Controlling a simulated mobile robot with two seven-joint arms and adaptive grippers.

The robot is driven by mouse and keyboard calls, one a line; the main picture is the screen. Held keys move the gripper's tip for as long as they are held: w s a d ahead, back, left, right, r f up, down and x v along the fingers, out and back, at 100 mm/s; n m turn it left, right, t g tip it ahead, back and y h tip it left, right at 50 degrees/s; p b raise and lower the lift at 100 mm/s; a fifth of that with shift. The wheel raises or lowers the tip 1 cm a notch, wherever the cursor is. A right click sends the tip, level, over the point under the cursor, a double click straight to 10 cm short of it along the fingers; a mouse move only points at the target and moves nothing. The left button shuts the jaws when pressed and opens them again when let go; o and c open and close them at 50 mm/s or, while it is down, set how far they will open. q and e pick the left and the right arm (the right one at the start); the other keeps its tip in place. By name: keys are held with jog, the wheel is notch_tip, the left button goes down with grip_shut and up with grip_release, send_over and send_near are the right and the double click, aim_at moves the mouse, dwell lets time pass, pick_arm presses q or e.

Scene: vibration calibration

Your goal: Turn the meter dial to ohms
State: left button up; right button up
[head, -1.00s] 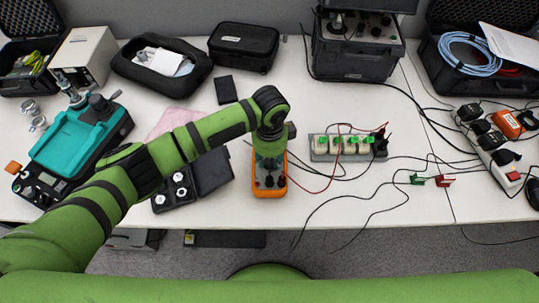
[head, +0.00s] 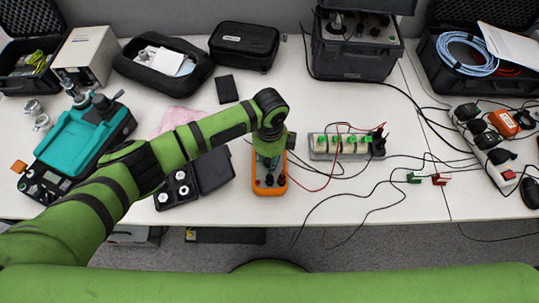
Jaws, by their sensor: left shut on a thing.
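The meter (head: 270,187) is an orange-edged handheld unit with a dark face. It lies near the table's front edge, with plugs and leads at its lower end. My left arm reaches in from the left and its gripper (head: 268,160) points down over the meter's upper half. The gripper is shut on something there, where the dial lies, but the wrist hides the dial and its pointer. I cannot read the dial's setting. My right gripper does not show.
A green-topped terminal block (head: 345,146) stands right of the meter, with red and black leads between. An open black case (head: 212,170) of small parts lies just left. A teal machine (head: 82,138) stands farther left. Cables cross the table at right.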

pick_arm(q)
jog(key=shift+s+d+f, duration=0.1)
jog(key=shift+s, duration=0.1)
jog(key=o, duration=1.1)
jog(key=shift+o, duration=0.2)
jog(key=shift+w, duration=0.1)
jog(key=shift+r, duration=0.25)
notch_tip(320, 180, up, 12)
jog(key=shift+f, duration=0.2)
